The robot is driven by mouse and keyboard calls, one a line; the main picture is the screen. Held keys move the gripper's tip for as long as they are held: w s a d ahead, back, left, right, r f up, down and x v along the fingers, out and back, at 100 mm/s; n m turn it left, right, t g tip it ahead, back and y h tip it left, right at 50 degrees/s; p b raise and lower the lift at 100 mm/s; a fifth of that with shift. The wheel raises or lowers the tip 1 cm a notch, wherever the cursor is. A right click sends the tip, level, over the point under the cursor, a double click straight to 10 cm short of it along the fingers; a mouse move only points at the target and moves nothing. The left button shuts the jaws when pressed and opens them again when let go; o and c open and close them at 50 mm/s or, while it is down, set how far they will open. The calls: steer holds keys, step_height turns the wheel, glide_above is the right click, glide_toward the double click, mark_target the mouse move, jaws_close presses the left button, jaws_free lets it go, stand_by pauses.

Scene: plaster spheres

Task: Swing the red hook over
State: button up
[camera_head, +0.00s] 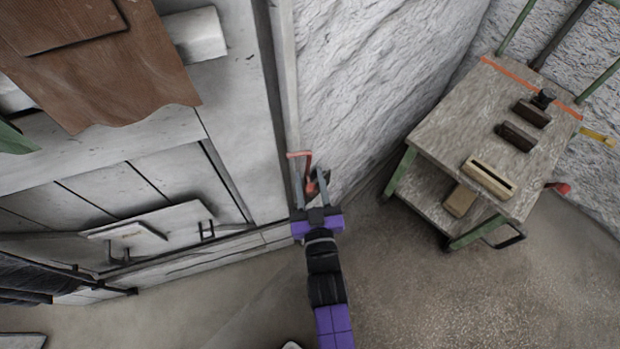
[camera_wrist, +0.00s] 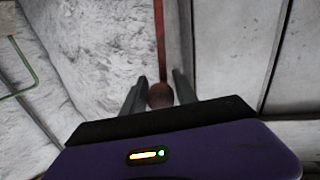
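The red hook (camera_head: 307,170) is mounted at the edge of the pale cabinet or door frame, beside the rough white wall. It has a thin red bar on top and a lower part reaching down between my fingers. In the wrist view its red bar (camera_wrist: 159,40) runs up the picture, and a dull red rounded end (camera_wrist: 160,95) lies between the fingertips. My gripper (camera_head: 311,184) is open, with one finger on each side of the hook. It also shows in the wrist view (camera_wrist: 160,85). Whether either finger touches the hook cannot be told.
A worn wooden workbench (camera_head: 450,125) with dark blocks and a slotted wooden box (camera_head: 489,178) stands at right. Pale cabinets (camera_head: 130,180) and a brown wooden panel (camera_head: 110,70) fill the left. The floor (camera_head: 430,300) at lower right is clear.

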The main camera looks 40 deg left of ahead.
jaws_close()
steer(key=shift+d, duration=0.1)
stand_by(1.1)
